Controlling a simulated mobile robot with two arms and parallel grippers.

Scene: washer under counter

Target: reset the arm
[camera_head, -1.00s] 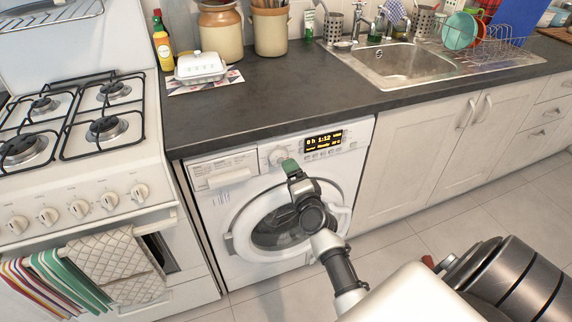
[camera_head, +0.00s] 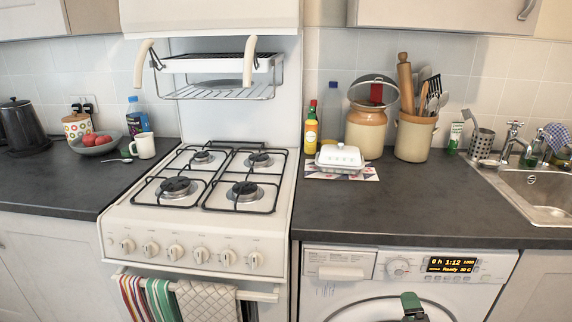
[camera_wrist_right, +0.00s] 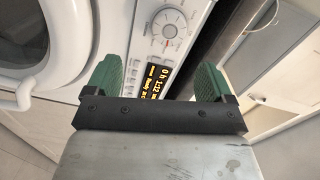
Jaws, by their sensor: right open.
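My right gripper (camera_head: 412,307) shows at the bottom edge of the head view, in front of the washing machine (camera_head: 462,291). Only its green fingertip and a dark part show there; the rest of the arm is out of frame. In the right wrist view its two green fingers (camera_wrist_right: 152,80) stand wide apart with nothing between them. The washer's dial (camera_wrist_right: 169,30) and lit display (camera_wrist_right: 158,80) lie beyond the fingers. The washer door (camera_wrist_right: 30,35) looks closed. My left gripper is not in view.
A dark counter (camera_head: 420,205) runs above the washer, with a white butter dish (camera_head: 340,158), jars and a sink (camera_head: 540,195). A white gas stove (camera_head: 190,225) stands to the left, with towels (camera_head: 208,300) on its front rail. A cabinet (camera_wrist_right: 290,70) is beside the washer.

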